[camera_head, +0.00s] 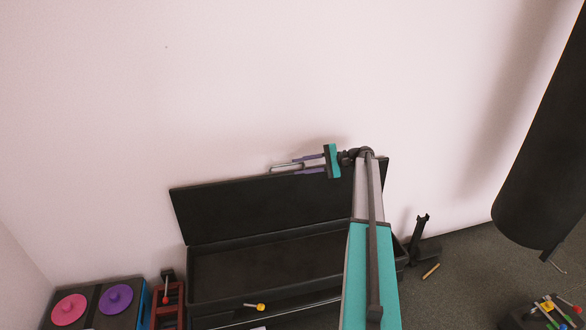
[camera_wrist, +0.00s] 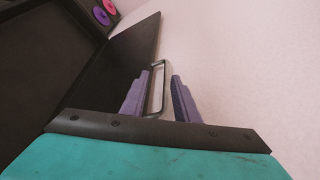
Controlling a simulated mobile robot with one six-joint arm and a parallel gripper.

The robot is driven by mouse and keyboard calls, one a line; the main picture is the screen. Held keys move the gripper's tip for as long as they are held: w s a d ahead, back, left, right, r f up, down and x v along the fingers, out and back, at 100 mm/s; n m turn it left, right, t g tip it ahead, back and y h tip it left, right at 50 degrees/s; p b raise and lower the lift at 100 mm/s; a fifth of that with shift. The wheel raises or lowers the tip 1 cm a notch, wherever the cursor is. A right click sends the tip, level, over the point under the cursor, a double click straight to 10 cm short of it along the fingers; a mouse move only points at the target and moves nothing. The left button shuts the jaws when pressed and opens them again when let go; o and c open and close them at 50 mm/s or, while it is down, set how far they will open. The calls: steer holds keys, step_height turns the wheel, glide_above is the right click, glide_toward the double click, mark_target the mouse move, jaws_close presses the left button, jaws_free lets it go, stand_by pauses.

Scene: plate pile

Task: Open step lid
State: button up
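The long black box (camera_head: 187,278) stands against the wall. Its black lid (camera_head: 230,213) is raised and leans back toward the wall in the head view; the lid also shows as a dark panel in the wrist view (camera_wrist: 115,68). A grey loop handle (camera_wrist: 164,66) shows at the lid's edge in the wrist view. My gripper (camera_head: 285,168) is at the lid's top edge, pointing left. In the wrist view my gripper's purple fingers (camera_wrist: 158,90) are apart, with the handle between them. I cannot tell whether either finger touches it.
A box with a pink disc (camera_head: 69,309) and a purple disc (camera_head: 115,299) stands at left, beside a red frame (camera_head: 168,305). A yellow-ended object (camera_head: 256,307) lies at the front. A black post (camera_head: 416,243), a stick (camera_head: 431,270) and a hanging dark cylinder (camera_head: 545,150) are at right.

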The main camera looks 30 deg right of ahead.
steer(key=v, duration=0.9)
steer(key=shift+a, duration=0.15)
